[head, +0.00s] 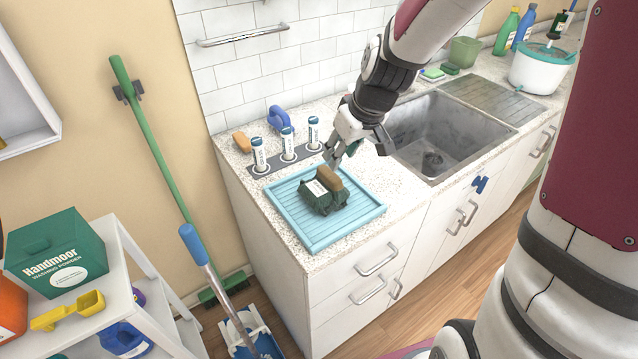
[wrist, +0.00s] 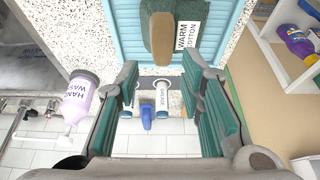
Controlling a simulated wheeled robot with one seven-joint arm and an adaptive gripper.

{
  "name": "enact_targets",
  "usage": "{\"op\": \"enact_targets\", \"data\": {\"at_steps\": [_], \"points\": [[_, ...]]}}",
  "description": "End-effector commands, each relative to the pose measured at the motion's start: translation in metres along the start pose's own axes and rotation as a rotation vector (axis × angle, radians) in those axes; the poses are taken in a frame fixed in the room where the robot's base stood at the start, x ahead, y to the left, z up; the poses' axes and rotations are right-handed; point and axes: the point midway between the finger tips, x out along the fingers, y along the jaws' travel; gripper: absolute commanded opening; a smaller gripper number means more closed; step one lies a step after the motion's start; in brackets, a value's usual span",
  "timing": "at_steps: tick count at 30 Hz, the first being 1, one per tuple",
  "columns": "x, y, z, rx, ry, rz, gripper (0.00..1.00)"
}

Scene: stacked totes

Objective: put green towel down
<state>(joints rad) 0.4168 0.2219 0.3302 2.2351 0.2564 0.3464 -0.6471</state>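The dark green towel (head: 312,200) lies bunched on the light blue ribbed tray (head: 280,213) at the counter's near corner. A tan, block-shaped object (head: 328,177) rests on or against it. In the wrist view, the towel (wrist: 187,12) carries a white "WARM COTTON" label, and the tan object (wrist: 162,38) covers its middle. My gripper (head: 338,156) is just behind and above the towel. In the wrist view my gripper (wrist: 163,85) has its two green-padded fingers wide apart with nothing between them. The towel is beyond the fingertips, apart from them.
Several white bottles (head: 288,143) stand in a grey holder behind the tray. A blue object (head: 279,117) is near the wall. The sink (head: 440,130) is to the right. A shelf with a washing powder box (head: 60,252) and a green broom (head: 155,150) are left.

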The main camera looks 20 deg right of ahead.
Motion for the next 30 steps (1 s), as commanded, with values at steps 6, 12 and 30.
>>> {"op": "enact_targets", "data": {"at_steps": [6,12,30], "points": [[0.035,-0.001,0.0,0.0,-0.002,-0.001,0.35],[0.046,-0.001,0.0,0.0,-0.001,0.0,0.35],[0.094,-0.003,0.001,0.0,0.0,0.001,0.35]]}}
